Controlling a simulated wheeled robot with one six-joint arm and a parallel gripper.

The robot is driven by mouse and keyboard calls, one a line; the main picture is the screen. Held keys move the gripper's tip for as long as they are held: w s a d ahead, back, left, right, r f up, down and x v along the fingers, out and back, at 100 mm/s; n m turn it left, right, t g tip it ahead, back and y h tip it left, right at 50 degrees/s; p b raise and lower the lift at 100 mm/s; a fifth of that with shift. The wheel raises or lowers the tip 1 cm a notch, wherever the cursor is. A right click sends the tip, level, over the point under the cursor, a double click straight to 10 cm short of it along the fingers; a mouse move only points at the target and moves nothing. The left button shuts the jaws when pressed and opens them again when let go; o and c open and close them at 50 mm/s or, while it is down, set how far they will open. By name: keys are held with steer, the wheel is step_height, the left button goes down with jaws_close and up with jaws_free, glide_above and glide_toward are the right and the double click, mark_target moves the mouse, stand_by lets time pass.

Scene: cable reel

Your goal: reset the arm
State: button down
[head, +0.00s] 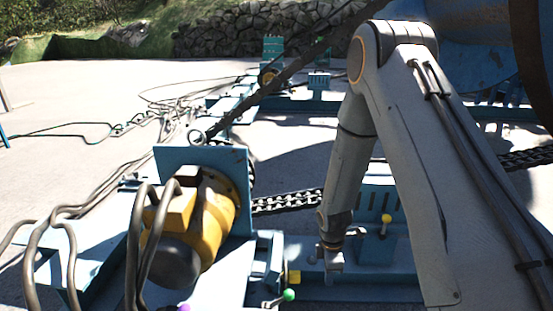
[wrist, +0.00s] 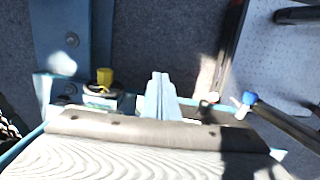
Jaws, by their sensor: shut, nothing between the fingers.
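My arm comes down from the upper right in the head view. My gripper (head: 333,264) hangs pointing down, low in the middle, beside the blue steel frame of the reel machine. In the wrist view my gripper (wrist: 160,88) shows its two pale fingers pressed together with nothing between them. The surface right under the fingertips is hard to make out.
A yellow motor (head: 205,212) on a blue plate stands to the left. A yellow knob (head: 386,218), a green-tipped lever (head: 288,295) and a yellow block (head: 294,277) are close by. A chain (head: 287,202) runs behind. Cables (head: 75,215) lie at left; open concrete (head: 60,90) lies beyond.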

steer(key=s+r+m+p, duration=0.2)
steer(key=s+r+m, duration=0.2)
steer(key=r, duration=0.6)
steer(key=s+r+m+p, duration=0.1)
steer(key=s+r+m, duration=0.3)
steer(key=r, duration=0.5)
steer(key=s+r+m+p, duration=0.3)
steer(key=s+r+m, duration=0.6)
steer(key=s+r, duration=0.3)
steer(key=shift+s+d+r+m+y, duration=0.15)
steer(key=shift+s+r+m+y, duration=0.2)
steer(key=shift+s, duration=0.6)
